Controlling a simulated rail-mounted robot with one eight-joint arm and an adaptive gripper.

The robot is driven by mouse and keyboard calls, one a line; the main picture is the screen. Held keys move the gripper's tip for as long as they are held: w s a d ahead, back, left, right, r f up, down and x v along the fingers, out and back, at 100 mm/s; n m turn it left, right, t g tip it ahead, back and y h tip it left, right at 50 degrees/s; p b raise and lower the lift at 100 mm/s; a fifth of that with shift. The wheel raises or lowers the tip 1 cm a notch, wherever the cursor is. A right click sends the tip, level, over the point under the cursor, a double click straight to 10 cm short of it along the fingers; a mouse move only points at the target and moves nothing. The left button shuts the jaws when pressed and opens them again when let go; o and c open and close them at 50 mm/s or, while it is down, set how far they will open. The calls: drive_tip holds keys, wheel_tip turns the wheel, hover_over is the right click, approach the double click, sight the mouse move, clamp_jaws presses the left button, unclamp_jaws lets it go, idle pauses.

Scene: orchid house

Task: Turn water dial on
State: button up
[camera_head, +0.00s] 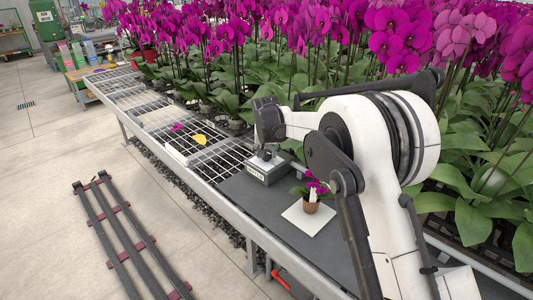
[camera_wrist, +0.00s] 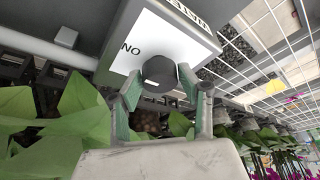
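The water dial is a dark round knob (camera_wrist: 160,72) on the white top plate of a grey box (camera_head: 271,172). The box has a white label on its front and sits on the dark bench top. The plate is lettered "ON" beside the knob, upside down in the wrist view. My gripper (camera_wrist: 160,80) has one finger on each side of the knob, with the tips close to its sides. I cannot tell whether they press on it. In the head view my gripper (camera_head: 268,150) is over the box and hides the knob.
A small potted orchid (camera_head: 311,204) stands on a white square mat (camera_head: 311,222) right of the box, near my arm. White mesh benching (camera_head: 152,118) with a yellow item (camera_head: 200,139) lies left. Dense orchids fill the back.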

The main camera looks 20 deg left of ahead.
drive_tip(key=o, duration=0.3)
drive_tip(key=shift+r, duration=0.1)
drive_tip(key=v, duration=1.1)
drive_tip(key=shift+s+r, duration=0.2)
drive_tip(key=shift+r, duration=0.15)
drive_tip(key=shift+d, duration=0.1)
